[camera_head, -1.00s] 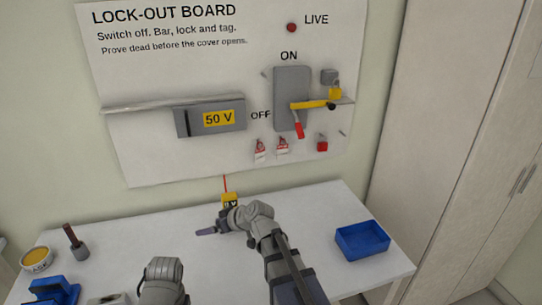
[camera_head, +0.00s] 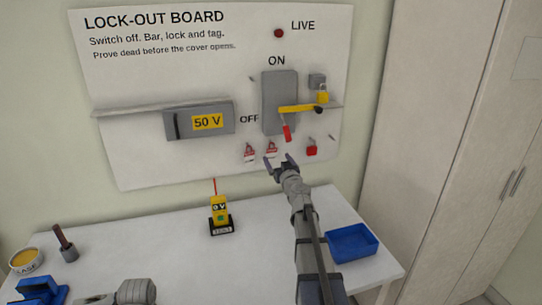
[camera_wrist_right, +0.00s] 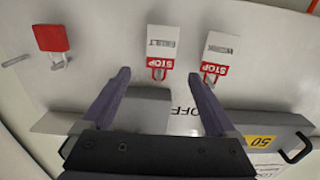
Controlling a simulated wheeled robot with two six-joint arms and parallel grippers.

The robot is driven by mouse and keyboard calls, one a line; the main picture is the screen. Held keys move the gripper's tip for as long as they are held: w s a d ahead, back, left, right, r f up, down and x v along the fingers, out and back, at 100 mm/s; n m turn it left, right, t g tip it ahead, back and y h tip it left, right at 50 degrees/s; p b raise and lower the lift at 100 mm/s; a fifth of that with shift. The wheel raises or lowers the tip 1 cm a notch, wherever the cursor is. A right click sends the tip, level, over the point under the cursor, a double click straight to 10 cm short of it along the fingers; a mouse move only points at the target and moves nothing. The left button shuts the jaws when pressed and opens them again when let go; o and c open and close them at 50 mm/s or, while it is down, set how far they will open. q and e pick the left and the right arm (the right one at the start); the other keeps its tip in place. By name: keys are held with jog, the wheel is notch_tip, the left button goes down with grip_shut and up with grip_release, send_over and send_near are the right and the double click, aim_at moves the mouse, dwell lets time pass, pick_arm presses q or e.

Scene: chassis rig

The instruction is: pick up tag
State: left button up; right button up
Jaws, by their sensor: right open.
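Two white tags with red STOP bands hang low on the lock-out board: the left tag (camera_head: 250,153) and the right tag (camera_head: 271,149). My right gripper (camera_head: 280,161) is open and empty just below and in front of the right tag. In the right wrist view the picture is upside down. There the right tag (camera_wrist_right: 161,44) appears beyond and between the two fingertips of my right gripper (camera_wrist_right: 158,76), apart from them. The left tag (camera_wrist_right: 219,48) is outside the finger on the right. My left gripper's fingers do not show.
A red padlock (camera_head: 312,150) hangs right of the tags, also seen in the wrist view (camera_wrist_right: 51,38). The switch's yellow bar (camera_head: 298,109) and red handle (camera_head: 287,133) are above. A yellow meter (camera_head: 220,209) and blue tray (camera_head: 340,242) stand on the table.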

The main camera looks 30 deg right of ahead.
aim_at(272, 149)
jog(key=shift+x, duration=3.05)
jog(key=shift+a+f, duration=0.1)
jog(key=c, duration=1.4)
jog(key=shift+s, duration=0.1)
jog(key=shift+r, duration=0.2)
jog(key=shift+r+p, duration=0.2)
jog(key=shift+p, duration=0.1)
jog(key=v, duration=1.8)
jog(key=shift+f, duration=0.15)
jog(key=shift+w, duration=0.3)
